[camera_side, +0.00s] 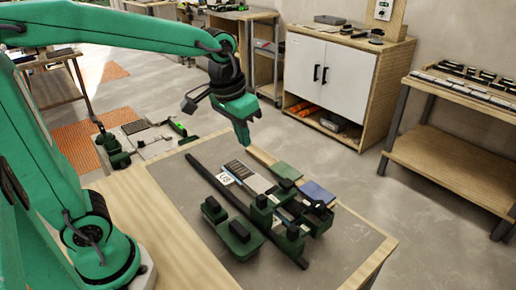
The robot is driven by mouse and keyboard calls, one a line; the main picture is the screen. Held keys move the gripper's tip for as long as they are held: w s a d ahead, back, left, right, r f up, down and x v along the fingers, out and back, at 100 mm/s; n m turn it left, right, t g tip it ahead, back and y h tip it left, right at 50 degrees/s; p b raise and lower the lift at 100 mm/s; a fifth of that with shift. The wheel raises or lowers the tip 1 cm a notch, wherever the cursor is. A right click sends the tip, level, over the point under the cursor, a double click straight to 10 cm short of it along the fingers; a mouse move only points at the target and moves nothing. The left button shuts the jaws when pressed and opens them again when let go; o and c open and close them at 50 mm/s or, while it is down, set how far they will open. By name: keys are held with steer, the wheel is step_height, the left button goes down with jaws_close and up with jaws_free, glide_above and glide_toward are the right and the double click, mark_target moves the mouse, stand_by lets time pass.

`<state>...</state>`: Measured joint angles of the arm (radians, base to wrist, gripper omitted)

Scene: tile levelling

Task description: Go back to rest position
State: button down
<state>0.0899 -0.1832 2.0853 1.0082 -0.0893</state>
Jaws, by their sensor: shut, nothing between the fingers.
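My gripper (241,134) hangs at the end of my green arm, above the back edge of the work table. Its fingers are shut and point down, with nothing between them. On the grey mat (190,208) below and to the right sits a tile levelling set-up. A green tile (286,171) and a blue tile (317,192) lie at its right. A dark bar (205,173) runs along its left side. A green block with two black knobs (233,230) stands at the front. Whether the fingertips touch anything beneath them is hard to tell.
Green clamp-like pieces (290,238) stand at the mat's front middle. A white cabinet (325,72) and a wooden bench (460,150) stand behind and right. The mat's front right corner is clear. The air around my gripper looks free.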

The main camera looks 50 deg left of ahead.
steer(key=s+a+t, duration=0.3)
steer(key=s, duration=0.8)
steer(key=shift+s, duration=0.4)
